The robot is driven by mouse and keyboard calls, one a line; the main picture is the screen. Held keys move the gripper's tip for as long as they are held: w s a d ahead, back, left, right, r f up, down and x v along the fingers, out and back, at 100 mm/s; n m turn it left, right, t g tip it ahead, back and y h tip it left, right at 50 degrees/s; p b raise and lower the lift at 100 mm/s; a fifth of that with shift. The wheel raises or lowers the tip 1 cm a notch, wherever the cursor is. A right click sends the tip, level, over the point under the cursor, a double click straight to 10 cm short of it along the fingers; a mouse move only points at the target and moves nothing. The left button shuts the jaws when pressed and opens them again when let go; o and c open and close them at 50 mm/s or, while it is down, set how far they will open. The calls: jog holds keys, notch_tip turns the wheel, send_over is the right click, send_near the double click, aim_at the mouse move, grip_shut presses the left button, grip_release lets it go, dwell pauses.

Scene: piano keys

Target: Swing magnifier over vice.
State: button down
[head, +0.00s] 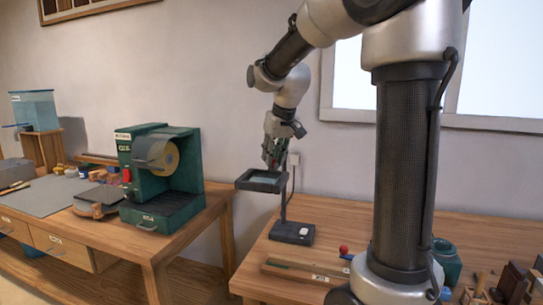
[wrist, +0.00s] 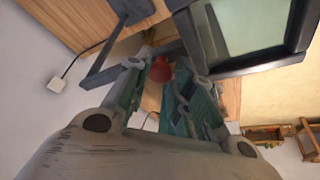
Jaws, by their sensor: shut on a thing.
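The magnifier has a dark rectangular frame (head: 262,187) around a pale greenish lens, on a thin post with a dark base (head: 292,233) on the right bench. The frame sticks out left of the post, towards the gap between the benches. My gripper (head: 270,160) points down at the frame from above. In the wrist view, its fingers (wrist: 165,85) are closed around a red knob (wrist: 160,69) beside the magnifier frame (wrist: 250,38). A low grey and reddish-brown device (head: 97,203) on the left bench may be the vice; I cannot tell for sure.
A green grinder-like machine (head: 160,175) stands on the left bench, left of the magnifier. A grey mat (head: 45,195) lies further left. A wooden strip (head: 305,274), a red-topped item (head: 344,250) and dark wooden blocks (head: 513,282) are on the right bench (head: 255,265). A gap separates the benches.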

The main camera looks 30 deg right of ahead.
jog(key=s+d+n+g+y, duration=0.1)
jog(key=d+n+y, duration=0.1)
jog(key=d+n, duration=0.4)
jog(key=s+d+n+g+y, duration=0.1)
jog(key=d+n+y, duration=0.1)
jog(key=d+n, duration=0.4)
jog(key=d, duration=0.5)
jog(key=shift+s+d+n+g, duration=0.3)
jog(key=shift+s+d+n, duration=0.05)
jog(key=shift+s+n, duration=0.05)
jog(key=shift+r, duration=0.15)
jog(key=c, duration=1.2)
grip_release()
jog(key=v, duration=1.2)
